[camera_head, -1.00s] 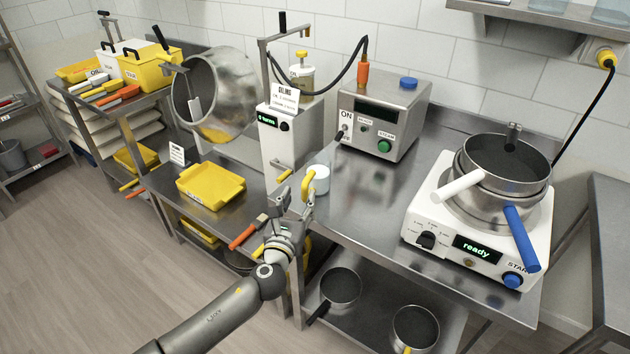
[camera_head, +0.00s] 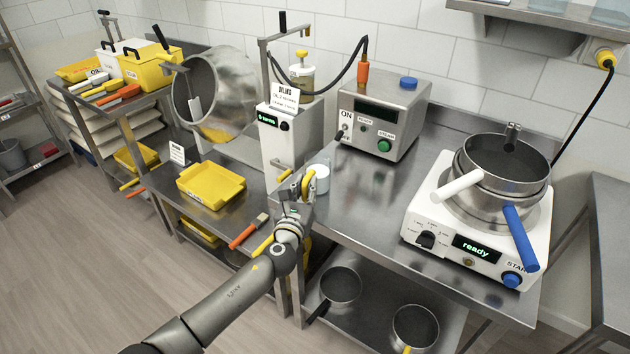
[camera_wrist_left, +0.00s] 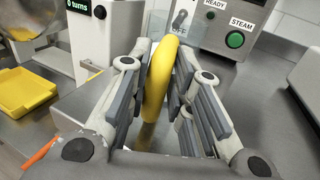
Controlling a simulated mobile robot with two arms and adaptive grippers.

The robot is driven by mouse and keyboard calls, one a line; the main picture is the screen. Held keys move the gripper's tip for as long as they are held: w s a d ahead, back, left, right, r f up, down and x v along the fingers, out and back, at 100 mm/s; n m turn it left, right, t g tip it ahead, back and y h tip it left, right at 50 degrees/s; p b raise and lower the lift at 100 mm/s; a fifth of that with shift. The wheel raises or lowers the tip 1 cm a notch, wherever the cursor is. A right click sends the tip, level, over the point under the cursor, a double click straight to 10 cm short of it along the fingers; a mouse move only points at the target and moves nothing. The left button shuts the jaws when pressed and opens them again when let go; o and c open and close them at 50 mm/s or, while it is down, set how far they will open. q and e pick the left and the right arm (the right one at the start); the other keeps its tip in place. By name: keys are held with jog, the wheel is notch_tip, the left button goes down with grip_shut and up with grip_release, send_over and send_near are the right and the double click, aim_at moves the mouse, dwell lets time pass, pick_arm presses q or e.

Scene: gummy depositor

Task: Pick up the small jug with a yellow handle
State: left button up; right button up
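The small jug (camera_head: 322,172) has a pale body and a yellow handle (camera_head: 309,183) that faces my left arm. It stands near the left edge of the steel worktop, beside the white dispenser. My left gripper (camera_head: 297,186) is at the handle. In the left wrist view the yellow handle (camera_wrist_left: 160,80) rises between the two fingers of my left gripper (camera_wrist_left: 165,65). The fingers are apart, with gaps beside the lower handle; contact near the tips is unclear. The jug's body is mostly hidden in the left wrist view. My right gripper is not in view.
The white dispenser (camera_head: 281,140) and the steel steam box (camera_head: 381,115) stand behind the jug. A hotplate (camera_head: 430,215) with stacked pots is to the right. A yellow tray (camera_head: 211,186) and an orange-handled brush (camera_head: 243,236) lie left. The worktop between jug and hotplate is clear.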

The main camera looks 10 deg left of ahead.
pick_arm(q)
grip_shut()
jog(key=shift+r, duration=0.15)
jog(key=shift+r, duration=0.25)
jog(key=r, duration=0.1)
jog(key=r+p, duration=0.1)
jog(key=r, duration=0.1)
jog(key=shift+s+a+r, duration=0.15)
jog(key=shift+s, duration=0.1)
jog(key=s+a+r+p, duration=0.1)
jog(key=s+a+r, duration=0.2)
jog(key=s+r, duration=0.6)
jog(key=s, duration=0.4)
jog(key=shift+a, duration=0.35)
